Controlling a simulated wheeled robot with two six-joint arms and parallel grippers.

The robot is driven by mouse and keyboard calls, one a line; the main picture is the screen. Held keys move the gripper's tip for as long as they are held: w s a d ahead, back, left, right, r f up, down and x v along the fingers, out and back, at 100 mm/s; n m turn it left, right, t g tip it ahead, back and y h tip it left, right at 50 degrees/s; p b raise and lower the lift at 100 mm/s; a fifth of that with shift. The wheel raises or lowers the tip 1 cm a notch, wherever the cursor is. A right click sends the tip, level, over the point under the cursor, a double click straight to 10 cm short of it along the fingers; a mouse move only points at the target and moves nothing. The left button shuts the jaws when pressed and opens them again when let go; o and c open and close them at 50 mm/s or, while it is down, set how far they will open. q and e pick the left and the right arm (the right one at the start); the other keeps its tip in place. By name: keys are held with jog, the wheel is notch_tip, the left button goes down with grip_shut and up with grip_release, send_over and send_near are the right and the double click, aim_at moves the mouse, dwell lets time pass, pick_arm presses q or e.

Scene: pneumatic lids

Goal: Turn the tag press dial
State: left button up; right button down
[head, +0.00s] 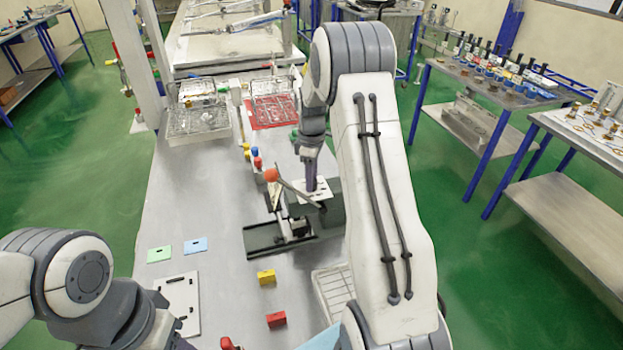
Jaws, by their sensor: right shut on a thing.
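The tag press (331,210) is a dark grey-green machine on the metal bench, with a lever ending in an orange ball (270,175) and a pale plate (316,190) on top. My right gripper (311,186) points down onto the top of the press, at the pale plate. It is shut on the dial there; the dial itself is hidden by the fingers. My left arm comes in at the lower left, and its gripper is not visible.
A dark tray (265,240) lies in front of the press. A yellow block (266,277), a red block (276,319), a green card (159,254) and a blue card (196,245) lie on the bench. Wire baskets (198,125) stand farther back. The bench's left side is mostly clear.

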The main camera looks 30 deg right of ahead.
jog(key=m, duration=0.4)
jog(key=shift+r+m, duration=0.1)
jog(key=shift+m, duration=2.2)
jog(key=shift+c, duration=2.3)
grip_release()
jog(key=shift+r+b, duration=0.4)
notch_tip(320, 180, up, 10)
jog(key=b, duration=0.2)
jog(key=shift+f, duration=0.2)
